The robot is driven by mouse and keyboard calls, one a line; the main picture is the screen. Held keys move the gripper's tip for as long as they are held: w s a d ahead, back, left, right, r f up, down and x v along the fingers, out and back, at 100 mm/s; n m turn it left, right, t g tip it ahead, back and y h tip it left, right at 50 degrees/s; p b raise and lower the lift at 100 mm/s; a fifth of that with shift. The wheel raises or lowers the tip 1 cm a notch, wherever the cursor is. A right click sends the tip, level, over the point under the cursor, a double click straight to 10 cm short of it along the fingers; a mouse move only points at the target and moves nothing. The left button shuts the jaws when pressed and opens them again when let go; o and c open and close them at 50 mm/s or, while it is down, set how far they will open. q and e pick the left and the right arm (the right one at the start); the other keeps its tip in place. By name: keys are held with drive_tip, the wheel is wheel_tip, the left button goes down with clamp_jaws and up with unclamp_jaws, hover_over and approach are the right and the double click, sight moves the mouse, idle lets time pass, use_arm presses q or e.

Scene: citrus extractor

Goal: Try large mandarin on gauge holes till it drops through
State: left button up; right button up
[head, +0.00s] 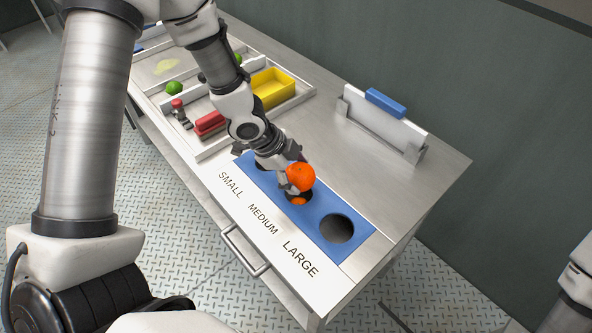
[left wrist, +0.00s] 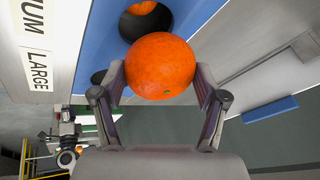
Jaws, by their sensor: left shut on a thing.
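A large orange mandarin (head: 300,177) is held by my left gripper (head: 287,182) above the blue gauge plate (head: 314,223), close to the MEDIUM hole. In the left wrist view the mandarin (left wrist: 160,66) sits between the two fingers of my left gripper (left wrist: 160,85). The MEDIUM hole (left wrist: 128,25) is just beyond it, with a second orange round thing (left wrist: 142,8) inside. The LARGE hole (head: 337,228) is open and dark. The SMALL hole (head: 261,164) is partly covered by my left gripper. My right gripper is not in view.
A divided white tray (head: 294,99) at the back left holds a yellow bin (head: 272,86), green fruits (head: 174,88) and a red block (head: 209,122). A white bracket with a blue-topped plate (head: 384,113) stands right. The steel tabletop between bracket and gauge is clear.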

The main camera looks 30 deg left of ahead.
use_arm(q)
drive_tip(key=shift+s+r, duration=0.25)
drive_tip(key=shift+r, duration=0.05)
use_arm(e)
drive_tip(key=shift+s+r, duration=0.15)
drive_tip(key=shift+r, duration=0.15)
use_arm(q)
drive_tip(key=shift+w+f, duration=0.1)
drive_tip(key=shift+w, duration=0.05)
drive_tip(key=shift+f+b, duration=0.15)
drive_tip(key=shift+b, duration=0.15)
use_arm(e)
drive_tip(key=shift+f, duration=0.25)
use_arm(q)
drive_tip(key=shift+f+b, duration=1.3)
drive_tip(key=shift+f, duration=0.15)
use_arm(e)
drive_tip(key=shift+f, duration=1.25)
use_arm(q)
drive_tip(key=o, duration=1.4)
drive_tip(key=shift+o, duration=0.2)
drive_tip(key=shift+r, duration=0.1)
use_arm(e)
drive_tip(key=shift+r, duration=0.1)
